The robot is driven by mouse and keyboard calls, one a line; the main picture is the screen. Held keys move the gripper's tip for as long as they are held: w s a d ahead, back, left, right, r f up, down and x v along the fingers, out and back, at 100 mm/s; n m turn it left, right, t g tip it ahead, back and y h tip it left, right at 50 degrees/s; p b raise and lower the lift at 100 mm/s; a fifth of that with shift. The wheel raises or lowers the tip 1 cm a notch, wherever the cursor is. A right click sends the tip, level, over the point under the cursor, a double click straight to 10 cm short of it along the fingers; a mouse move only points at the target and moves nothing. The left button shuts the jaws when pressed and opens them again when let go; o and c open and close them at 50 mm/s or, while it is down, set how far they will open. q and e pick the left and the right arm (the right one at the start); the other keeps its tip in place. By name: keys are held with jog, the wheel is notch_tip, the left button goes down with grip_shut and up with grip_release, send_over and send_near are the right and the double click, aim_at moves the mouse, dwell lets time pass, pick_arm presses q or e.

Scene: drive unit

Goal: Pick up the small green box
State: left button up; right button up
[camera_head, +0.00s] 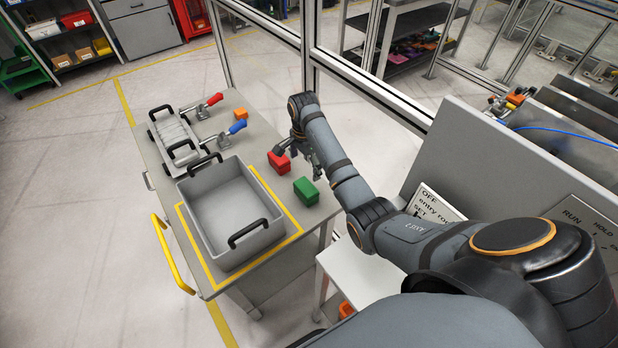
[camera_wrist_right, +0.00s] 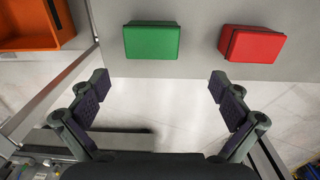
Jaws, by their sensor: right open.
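The small green box (camera_head: 306,192) sits on the grey table near its right edge, in the head view. In the right wrist view the green box (camera_wrist_right: 152,42) lies ahead of the fingertips, within the width of the gap between them. My right gripper (camera_head: 298,162) is above the table's right edge, close to the green box and a red box. In the wrist view its fingers (camera_wrist_right: 159,86) are spread wide with nothing between them. My left gripper is in neither view.
The red box (camera_head: 279,162) stands just behind the green one; it also shows in the wrist view (camera_wrist_right: 252,44). An open grey bin (camera_head: 196,190) stands to their left. A small orange block (camera_head: 241,114) and clamps lie behind. A framed partition borders the table's far side.

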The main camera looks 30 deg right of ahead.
aim_at(306, 186)
jog(key=shift+s+a+f, duration=0.5)
jog(key=shift+s+f, duration=0.15)
jog(key=shift+f, duration=0.15)
notch_tip(306, 186, down, 2)
jog(key=shift+f, duration=0.2)
jog(key=shift+w+d+f, duration=0.2)
jog(key=shift+f, duration=0.15)
jog(key=shift+s+f, duration=0.1)
jog(key=shift+f, duration=0.4)
jog(key=f, duration=0.3)
jog(key=shift+s+f+p, duration=0.25)
jog(key=shift+f+p, duration=0.05)
jog(key=shift+f, duration=0.25)
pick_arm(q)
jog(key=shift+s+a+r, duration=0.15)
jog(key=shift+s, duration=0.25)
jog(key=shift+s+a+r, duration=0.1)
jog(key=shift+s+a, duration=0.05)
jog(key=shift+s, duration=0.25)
